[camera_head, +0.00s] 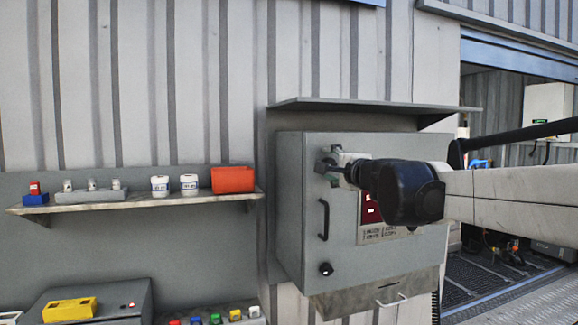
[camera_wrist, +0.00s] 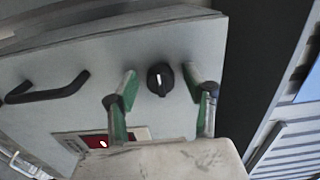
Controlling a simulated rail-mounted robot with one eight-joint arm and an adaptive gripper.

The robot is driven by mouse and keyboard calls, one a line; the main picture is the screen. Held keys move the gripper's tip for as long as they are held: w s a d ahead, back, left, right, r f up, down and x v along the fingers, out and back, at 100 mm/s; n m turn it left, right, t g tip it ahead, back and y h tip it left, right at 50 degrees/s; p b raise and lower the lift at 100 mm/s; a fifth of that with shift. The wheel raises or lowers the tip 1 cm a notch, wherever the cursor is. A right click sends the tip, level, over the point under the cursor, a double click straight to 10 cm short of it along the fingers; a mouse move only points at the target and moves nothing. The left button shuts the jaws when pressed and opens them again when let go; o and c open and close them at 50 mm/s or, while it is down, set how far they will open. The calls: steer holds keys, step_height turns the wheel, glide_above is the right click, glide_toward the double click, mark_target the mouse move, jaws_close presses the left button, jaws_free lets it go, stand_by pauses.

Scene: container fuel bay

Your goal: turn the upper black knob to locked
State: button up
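The upper black knob (camera_wrist: 160,79) is round with a white pointer mark and sits on the grey cabinet door (camera_wrist: 60,122). In the wrist view its mark runs about up and down, roughly across the line of the door handle. My gripper (camera_wrist: 159,75) is open, with one green-and-black finger on each side of the knob and a visible gap on both sides. In the head view my gripper (camera_head: 328,166) is at the cabinet's upper left and hides the upper knob. The lower black knob (camera_head: 326,268) is at the door's bottom left.
A black door handle (camera_head: 323,219) stands out between the knobs. A red display panel (camera_head: 371,209) is partly behind my arm. A ledge (camera_head: 360,105) overhangs the cabinet. A shelf (camera_head: 130,203) with an orange bin (camera_head: 233,179) and white tubs is to the left.

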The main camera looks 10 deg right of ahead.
steer(key=shift+s, duration=0.1)
steer(key=v, duration=1.2)
steer(key=shift+a, duration=0.1)
steer(key=s+a+f+n+g+b, duration=0.1)
steer(key=s+a+f+n+g, duration=0.15)
steer(key=s+f, duration=0.35)
steer(key=s+a+f+n+g+y+b, duration=0.1)
steer(key=s+a+f+n+g+b, duration=0.2)
steer(key=f, duration=0.6)
steer(key=s+a+f+n+g, duration=0.1)
steer(key=s+a+f+n, duration=0.2)
steer(key=s+f+n, duration=0.3)
steer(key=s+d+f+n+g+h+b, duration=0.1)
steer(key=s+d+f+n+g+h, duration=0.1)
steer(key=s+f, duration=0.4)
steer(key=s+d+f+n+g+h+b, duration=0.2)
steer(key=s+f, duration=0.4)
steer(key=f, duration=0.8)
steer(key=shift+d+f+h, duration=0.15)
steer(key=shift+d+h, duration=0.35)
steer(key=shift+d, duration=0.65)
